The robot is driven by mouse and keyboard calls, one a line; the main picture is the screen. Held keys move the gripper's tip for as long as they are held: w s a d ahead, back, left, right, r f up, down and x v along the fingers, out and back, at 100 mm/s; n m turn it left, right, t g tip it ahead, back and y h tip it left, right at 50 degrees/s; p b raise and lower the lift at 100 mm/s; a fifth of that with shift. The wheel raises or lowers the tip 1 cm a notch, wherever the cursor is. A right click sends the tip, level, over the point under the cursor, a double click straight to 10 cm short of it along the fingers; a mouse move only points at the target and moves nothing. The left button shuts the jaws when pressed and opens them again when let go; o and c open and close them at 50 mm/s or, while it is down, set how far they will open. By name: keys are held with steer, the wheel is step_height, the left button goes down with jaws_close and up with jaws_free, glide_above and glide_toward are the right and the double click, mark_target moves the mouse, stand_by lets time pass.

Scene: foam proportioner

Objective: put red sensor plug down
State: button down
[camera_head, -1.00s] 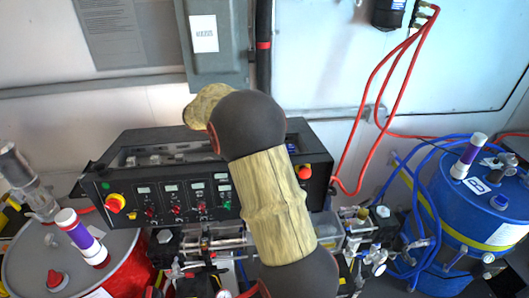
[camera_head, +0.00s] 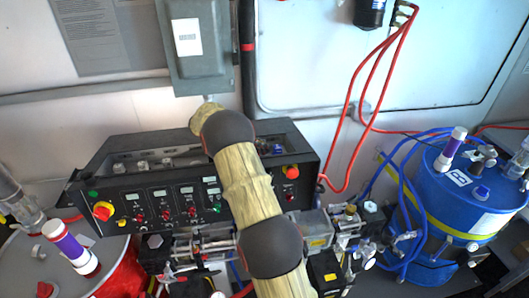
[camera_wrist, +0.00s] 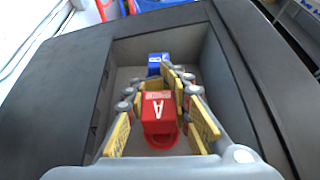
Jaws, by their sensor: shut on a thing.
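The red sensor plug (camera_wrist: 158,108), marked with a white letter A, shows in the middle of the wrist view. My gripper (camera_wrist: 158,92) has yellow-padded fingers on both sides of it and is shut on it. The plug is over or in a grey recess (camera_wrist: 125,58) in the top of a black box; I cannot tell whether it touches the floor of the recess. A blue plug (camera_wrist: 157,64) with a white mark lies just beyond it in the recess.
The black control box (camera_head: 150,208) has knobs and displays on its front. A red drum (camera_head: 122,277) stands at left and a blue drum (camera_head: 455,205) at right. Red hoses (camera_head: 352,120) hang from the wall. A grey wall box (camera_head: 200,50) is behind.

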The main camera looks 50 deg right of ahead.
step_height(320, 180, down, 3)
steer(key=shift+r, duration=0.1)
steer(key=c, duration=1.6)
jaws_free()
